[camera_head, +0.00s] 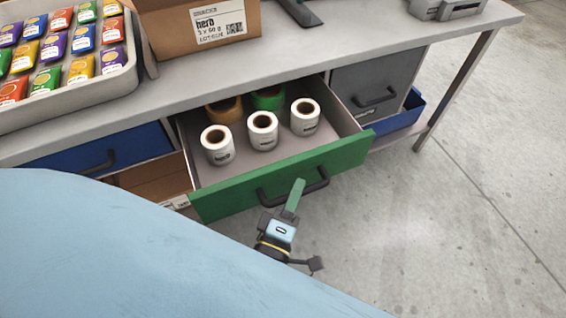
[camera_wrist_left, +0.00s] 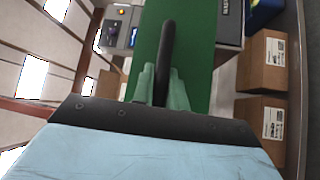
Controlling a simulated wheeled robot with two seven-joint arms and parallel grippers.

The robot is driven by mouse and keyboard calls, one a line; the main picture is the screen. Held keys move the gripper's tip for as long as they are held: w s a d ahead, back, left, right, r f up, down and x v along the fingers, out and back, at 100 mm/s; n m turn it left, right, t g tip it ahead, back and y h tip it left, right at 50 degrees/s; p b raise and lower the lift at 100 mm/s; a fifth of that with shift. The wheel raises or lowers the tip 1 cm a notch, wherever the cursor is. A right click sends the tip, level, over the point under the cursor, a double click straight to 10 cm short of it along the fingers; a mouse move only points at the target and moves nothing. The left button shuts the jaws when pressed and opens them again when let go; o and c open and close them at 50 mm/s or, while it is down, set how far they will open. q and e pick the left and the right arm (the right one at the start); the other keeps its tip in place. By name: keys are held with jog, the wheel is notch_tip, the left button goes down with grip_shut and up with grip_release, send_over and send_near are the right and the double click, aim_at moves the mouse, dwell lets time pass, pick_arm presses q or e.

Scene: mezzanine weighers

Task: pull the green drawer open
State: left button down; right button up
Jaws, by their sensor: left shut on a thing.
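The green drawer (camera_head: 228,197) is pulled out from under the grey bench, and its inside shows. Its dark bar handle (camera_head: 318,183) is on the front panel. In the left wrist view the green front (camera_wrist_left: 201,45) fills the middle, with the handle (camera_wrist_left: 167,45) running up from between the fingers. My left gripper (camera_head: 297,190) is shut on the handle; its green fingers (camera_wrist_left: 162,88) sit either side of the bar in the left wrist view. My right gripper is not in view.
White label rolls (camera_head: 262,131), a brown roll and a green roll stand in the drawer. A blue drawer (camera_head: 95,158) is at left and a grey drawer (camera_head: 372,88) at right. A tray (camera_head: 75,96) of packets and a box (camera_head: 195,25) are on the bench. Floor at right is clear.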

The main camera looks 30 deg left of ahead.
pick_arm(q)
jog(key=shift+s+d, duration=1.5)
jog(key=shift+d, duration=0.3)
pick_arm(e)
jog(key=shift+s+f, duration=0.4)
pick_arm(q)
jog(key=c, duration=1.4)
grip_release()
jog(key=shift+r, duration=0.1)
